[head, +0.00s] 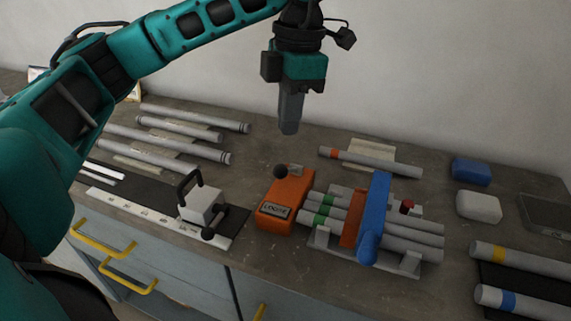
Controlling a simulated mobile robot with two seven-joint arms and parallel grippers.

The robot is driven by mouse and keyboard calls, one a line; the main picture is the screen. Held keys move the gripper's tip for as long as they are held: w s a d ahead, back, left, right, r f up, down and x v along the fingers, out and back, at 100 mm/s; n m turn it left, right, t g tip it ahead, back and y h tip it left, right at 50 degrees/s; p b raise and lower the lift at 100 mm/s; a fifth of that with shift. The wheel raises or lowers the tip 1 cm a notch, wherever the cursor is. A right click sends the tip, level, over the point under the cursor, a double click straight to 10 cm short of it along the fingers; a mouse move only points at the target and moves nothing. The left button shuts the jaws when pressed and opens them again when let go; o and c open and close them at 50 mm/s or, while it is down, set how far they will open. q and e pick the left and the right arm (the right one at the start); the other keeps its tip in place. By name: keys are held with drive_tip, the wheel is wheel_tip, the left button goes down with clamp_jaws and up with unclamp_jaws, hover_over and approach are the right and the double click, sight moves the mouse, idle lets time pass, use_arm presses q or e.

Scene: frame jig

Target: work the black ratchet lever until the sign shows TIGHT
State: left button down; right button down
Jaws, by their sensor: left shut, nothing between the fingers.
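The orange box (289,192) stands on the bench near the middle, with a sign (274,211) on its front that reads LOOSE. A black lever with a round knob (281,171) shows at the top of the box; much of its shaft is hard to make out. My left gripper (289,129) points down with its fingers shut and empty. It appears above the knob in the picture, apart from it. My right gripper is not in view.
Right of the box, grey tubes with green bands lie in a rack (408,263) under a blue bar (374,215). A white block with black handles (201,204) stands left. Several tubes (178,137) lie behind it. Blue (471,171) and white (478,206) blocks sit far right.

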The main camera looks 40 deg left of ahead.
use_arm(q)
drive_tip(key=shift+s+f, duration=0.1)
drive_tip(key=shift+f, duration=0.05)
drive_tip(key=f+b, duration=0.1)
drive_tip(key=f, duration=0.4)
drive_tip(key=shift+s+a+f+b, duration=0.15)
drive_tip(key=shift+s+f+b, duration=0.05)
drive_tip(key=shift+f+b, duration=0.2)
drive_tip(key=shift+s+f+b, duration=0.1)
drive_tip(key=shift+f+b, duration=0.4)
drive_tip(key=shift+f, duration=0.1)
